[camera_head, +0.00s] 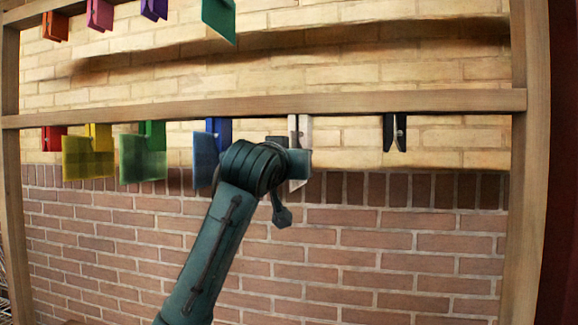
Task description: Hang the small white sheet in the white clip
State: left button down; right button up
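The white clip (299,128) hangs from the lower wooden rail, right of centre. Its lower part is partly covered by my arm. My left arm comes up from the bottom, left of centre, and its gripper end (297,163) is at the lower part of the white clip. The wrist hides most of the gripper, so I cannot tell whether its fingers are open or shut. My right gripper is out of view.
On the lower rail (350,104), the red (53,138), yellow, green and blue clips hang to the left; yellow, green and blue ones hold matching sheets. A black clip (395,131) hangs empty to the right. More clips hang above. A brick wall stands behind.

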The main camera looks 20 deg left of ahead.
pick_arm(q)
jog(key=c, duration=2.1)
grip_release()
jog(key=shift+r, duration=0.1)
jog(key=o, duration=0.5)
jog(key=shift+o, duration=0.5)
jog(key=shift+o, duration=0.7)
jog(key=s+b, duration=0.2)
jog(key=s, duration=0.5)
